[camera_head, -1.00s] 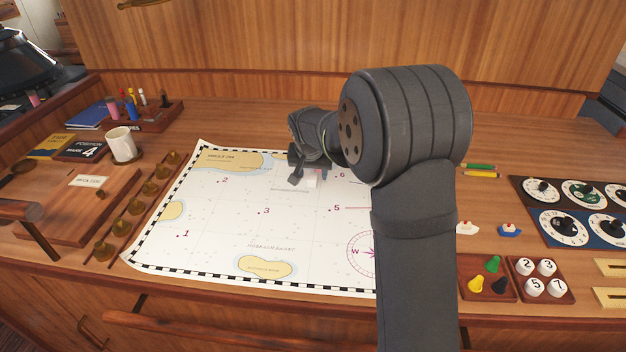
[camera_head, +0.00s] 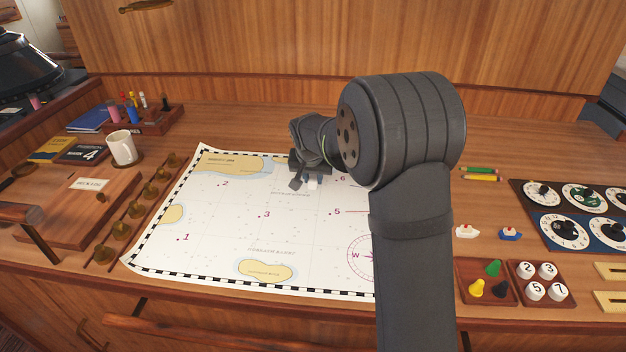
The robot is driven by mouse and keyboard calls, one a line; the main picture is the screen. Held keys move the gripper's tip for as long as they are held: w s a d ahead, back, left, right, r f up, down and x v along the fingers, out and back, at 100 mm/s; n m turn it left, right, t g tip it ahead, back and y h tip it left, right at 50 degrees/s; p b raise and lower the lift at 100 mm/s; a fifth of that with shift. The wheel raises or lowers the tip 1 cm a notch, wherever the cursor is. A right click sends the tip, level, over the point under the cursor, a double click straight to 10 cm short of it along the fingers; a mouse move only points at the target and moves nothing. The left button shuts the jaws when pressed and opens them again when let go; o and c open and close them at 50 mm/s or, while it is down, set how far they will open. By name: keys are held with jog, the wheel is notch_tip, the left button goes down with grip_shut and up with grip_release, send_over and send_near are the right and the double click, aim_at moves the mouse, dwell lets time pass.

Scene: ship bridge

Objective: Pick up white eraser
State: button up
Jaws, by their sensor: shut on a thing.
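My gripper (camera_head: 304,182) is over the upper middle of the sea chart (camera_head: 225,240), to the left of the mark 6. It is shut on a small white thing, the white eraser (camera_head: 313,183), of which only a little shows beside the fingers. My wrist and forearm hide much of it. I cannot tell how far above the chart the eraser is.
A white mug (camera_head: 122,147) stands at the left, near a row of brass weights (camera_head: 136,210). Pencils (camera_head: 481,173), small toy ships (camera_head: 467,232), trays of pawns (camera_head: 487,285) and numbered discs (camera_head: 541,281), and a dial panel (camera_head: 570,213) lie at the right.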

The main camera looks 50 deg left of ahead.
aim_at(315, 179)
jog(key=r, duration=0.4)
jog(key=shift+w+d, duration=0.15)
jog(key=shift+d, duration=0.05)
jog(key=w+d+r, duration=0.5)
jog(key=d+r, duration=0.1)
jog(key=d, duration=0.3)
jog(key=shift+w+d+r, duration=0.2)
jog(key=shift+w+d, duration=0.15)
jog(key=shift+w, duration=0.05)
